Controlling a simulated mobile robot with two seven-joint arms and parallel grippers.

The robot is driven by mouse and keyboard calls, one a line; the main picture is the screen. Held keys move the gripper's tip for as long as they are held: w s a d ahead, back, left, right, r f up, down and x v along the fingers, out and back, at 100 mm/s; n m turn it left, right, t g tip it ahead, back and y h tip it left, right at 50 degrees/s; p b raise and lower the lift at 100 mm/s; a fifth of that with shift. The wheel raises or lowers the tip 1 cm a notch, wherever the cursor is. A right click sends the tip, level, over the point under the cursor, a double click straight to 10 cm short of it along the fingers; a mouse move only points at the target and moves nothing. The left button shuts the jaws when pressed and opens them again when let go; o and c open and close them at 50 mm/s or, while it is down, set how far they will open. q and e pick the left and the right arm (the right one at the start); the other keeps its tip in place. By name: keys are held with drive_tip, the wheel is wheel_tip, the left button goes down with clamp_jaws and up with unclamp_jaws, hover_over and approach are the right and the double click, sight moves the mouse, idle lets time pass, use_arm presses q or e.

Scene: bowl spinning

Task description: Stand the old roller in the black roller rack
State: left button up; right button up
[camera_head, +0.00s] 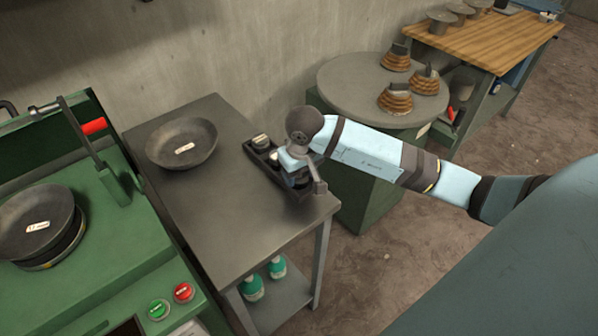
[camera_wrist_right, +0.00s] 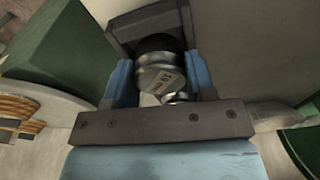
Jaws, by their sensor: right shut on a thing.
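The black roller rack (camera_head: 252,153) lies on the grey metal table, running toward its right edge. My right gripper (camera_head: 297,172) is over the near end of the rack. In the right wrist view its two blue fingers (camera_wrist_right: 161,82) are shut on a grey metal roller (camera_wrist_right: 160,80) with a printed label and a dark part behind it. The rack (camera_wrist_right: 145,22) shows just beyond the roller there. I cannot tell whether the roller rests in the rack or is just above it. Another roller (camera_head: 261,141) stands at the rack's far end. My left gripper is not in view.
A dark bowl (camera_head: 181,143) sits on the table (camera_head: 215,210) left of the rack. A green machine (camera_head: 100,235) with a bowl (camera_head: 38,222) stands at left. A round stand (camera_head: 340,80) with stacked brown pieces is behind my right arm. Green bottles (camera_head: 253,288) stand below.

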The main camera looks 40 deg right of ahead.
sight(302, 176)
drive_tip(key=shift+f, duration=0.2)
drive_tip(key=o, duration=1.3)
drive_tip(key=shift+c, duration=0.2)
drive_tip(key=shift+r, duration=0.1)
drive_tip(key=shift+r, duration=0.2)
wheel_tip(302, 176, up, 12)
drive_tip(key=s, duration=0.1)
drive_tip(key=shift+s, duration=0.25)
drive_tip(key=shift+f, duration=0.15)
